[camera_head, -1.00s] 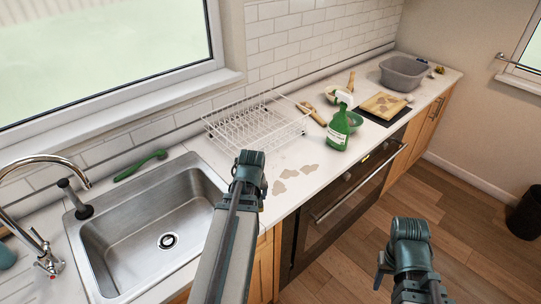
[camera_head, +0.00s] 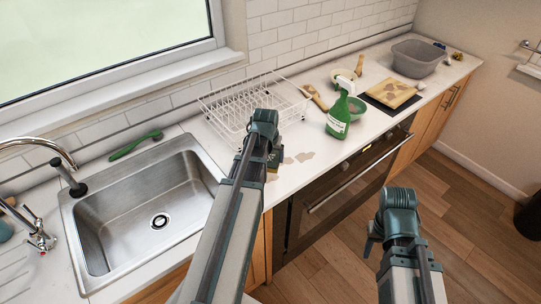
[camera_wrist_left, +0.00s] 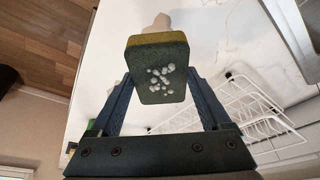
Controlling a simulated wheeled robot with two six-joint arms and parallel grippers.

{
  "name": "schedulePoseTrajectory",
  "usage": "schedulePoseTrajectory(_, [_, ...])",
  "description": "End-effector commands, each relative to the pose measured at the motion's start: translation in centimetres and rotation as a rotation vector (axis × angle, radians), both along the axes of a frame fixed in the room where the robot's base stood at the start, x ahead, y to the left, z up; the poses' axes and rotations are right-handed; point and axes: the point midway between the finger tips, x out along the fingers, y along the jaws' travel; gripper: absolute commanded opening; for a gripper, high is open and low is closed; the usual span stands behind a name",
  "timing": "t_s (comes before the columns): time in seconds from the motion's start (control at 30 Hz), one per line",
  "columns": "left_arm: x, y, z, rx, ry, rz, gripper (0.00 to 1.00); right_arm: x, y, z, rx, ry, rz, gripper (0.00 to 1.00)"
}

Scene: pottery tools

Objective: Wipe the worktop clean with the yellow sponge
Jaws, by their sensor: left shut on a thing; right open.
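The yellow sponge (camera_wrist_left: 158,72) is clamped between the fingers of my left gripper (camera_wrist_left: 160,88) in the left wrist view, its dark green side with white foam facing the camera and a yellow edge at the far side. In the head view my left gripper (camera_head: 272,160) is over the worktop (camera_head: 235,158), right of the sink; the arm mostly hides the sponge. Brown stains (camera_head: 304,157) show just right of the gripper, and a stain (camera_wrist_left: 157,27) lies beyond the sponge in the wrist view. Whether the sponge touches the worktop is unclear. My right gripper (camera_head: 372,238) is open, in front of the oven, away from the worktop.
A white dish rack (camera_head: 225,112) stands behind the left gripper.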

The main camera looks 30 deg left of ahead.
Motion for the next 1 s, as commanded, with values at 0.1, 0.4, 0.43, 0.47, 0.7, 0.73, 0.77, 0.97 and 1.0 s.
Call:
schedulePoseTrajectory(0.1, [0.0,0.0,-0.1,-0.001,0.0,-0.001,0.61,0.0,0.0,-0.1,0.0,0.0,0.0,0.5])
schedulePoseTrajectory(0.4, [-0.1,0.0,-2.3,0.0,0.0,0.0,0.61,0.0,0.0,-2.3,0.0,0.0,-0.001,0.5])
schedulePoseTrajectory(0.43, [-0.1,0.0,-2.6,0.0,0.0,0.001,0.61,0.0,0.0,-2.6,0.0,0.0,-0.001,0.5])
schedulePoseTrajectory(0.47, [-0.1,0.0,-2.9,0.0,0.0,0.001,0.61,0.0,0.0,-2.9,0.0,0.0,-0.001,0.5])
schedulePoseTrajectory(0.7, [-0.1,0.0,-5.5,0.0,0.0,0.001,0.61,0.0,0.0,-5.5,0.0,0.0,-0.002,0.5])
schedulePoseTrajectory(0.73, [-0.1,0.0,-5.7,0.0,0.0,0.001,0.61,0.0,0.0,-5.7,0.0,0.0,-0.002,0.5])
schedulePoseTrajectory(0.77, [-0.1,0.0,-5.8,0.0,0.0,0.001,0.61,0.0,0.0,-5.8,0.0,0.0,-0.002,0.5])
schedulePoseTrajectory(0.97, [-0.1,0.0,-5.9,0.0,0.0,0.001,0.61,0.0,0.0,-5.8,0.0,0.0,-0.002,0.5])
schedulePoseTrajectory(1.0, [-0.1,0.0,-5.8,0.0,0.0,0.001,0.61,0.0,0.0,-5.8,0.0,0.0,-0.002,0.5])
